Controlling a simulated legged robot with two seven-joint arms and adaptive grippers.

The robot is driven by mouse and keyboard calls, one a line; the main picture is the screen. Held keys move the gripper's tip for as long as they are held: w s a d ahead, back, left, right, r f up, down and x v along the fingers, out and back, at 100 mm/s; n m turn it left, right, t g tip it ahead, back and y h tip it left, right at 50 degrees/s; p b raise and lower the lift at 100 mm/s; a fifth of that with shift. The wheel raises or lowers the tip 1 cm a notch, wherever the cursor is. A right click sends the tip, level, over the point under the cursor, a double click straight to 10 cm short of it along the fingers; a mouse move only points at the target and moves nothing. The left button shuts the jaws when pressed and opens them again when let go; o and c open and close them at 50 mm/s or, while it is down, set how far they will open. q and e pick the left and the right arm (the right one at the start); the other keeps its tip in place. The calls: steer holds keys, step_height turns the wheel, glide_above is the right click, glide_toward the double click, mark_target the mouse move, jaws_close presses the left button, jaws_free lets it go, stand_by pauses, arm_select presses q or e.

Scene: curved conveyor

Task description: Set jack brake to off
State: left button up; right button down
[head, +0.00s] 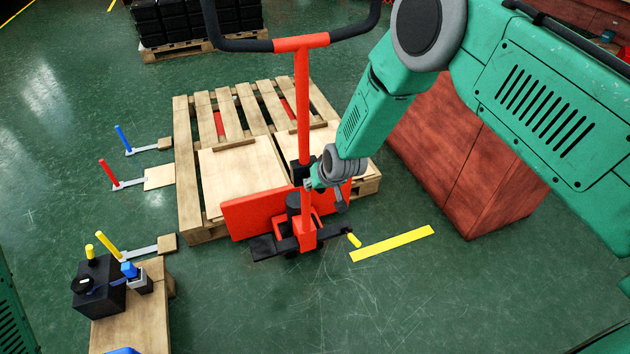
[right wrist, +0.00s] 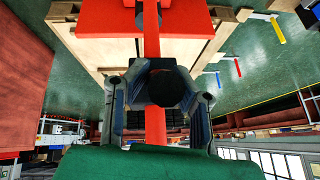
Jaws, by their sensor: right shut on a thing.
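The red pallet jack (head: 303,100) stands in front of a wooden pallet, its shaft upright with a black handlebar on top. A black block (head: 297,173) sits low on the shaft. My right gripper (head: 312,184) is at this block; in the right wrist view its fingers (right wrist: 157,82) are on both sides of a round black part (right wrist: 168,89) beside the red shaft (right wrist: 152,45), and it is shut on that part. At the jack's base a black lever with a yellow end (head: 354,240) points right. Which part is the brake is not clear. My left gripper is not in view.
The wooden pallet (head: 187,190) is behind the jack. A reddish wooden crate (head: 460,165) stands close on the right. Levers with blue, red and yellow handles (head: 108,172) are at left. A wooden stand (head: 130,320) carries a black box. Floor at front right is clear.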

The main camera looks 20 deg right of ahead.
steer(key=shift+w+r, duration=0.1)
steer(key=shift+w, duration=0.05)
steer(key=c, duration=1.4)
jaws_free()
steer(key=shift+o, duration=0.2)
steer(key=v, duration=1.1)
steer(key=shift+s+r, duration=0.25)
steer(key=shift+s, duration=0.05)
steer(key=s+d+f+g, duration=0.1)
steer(key=s+d+f, duration=0.1)
steer(key=s, duration=0.9)
steer(key=s+d+f+n+g+h, duration=0.1)
steer(key=s+f, duration=0.4)
steer(key=s, duration=0.7)
steer(key=s+d+f+g, duration=0.3)
steer(key=s+d+f, duration=0.1)
steer(key=s, duration=0.8)
steer(key=shift+s+f+n, duration=0.15)
steer(key=shift+f+n, duration=0.05)
steer(key=shift+n, duration=0.2)
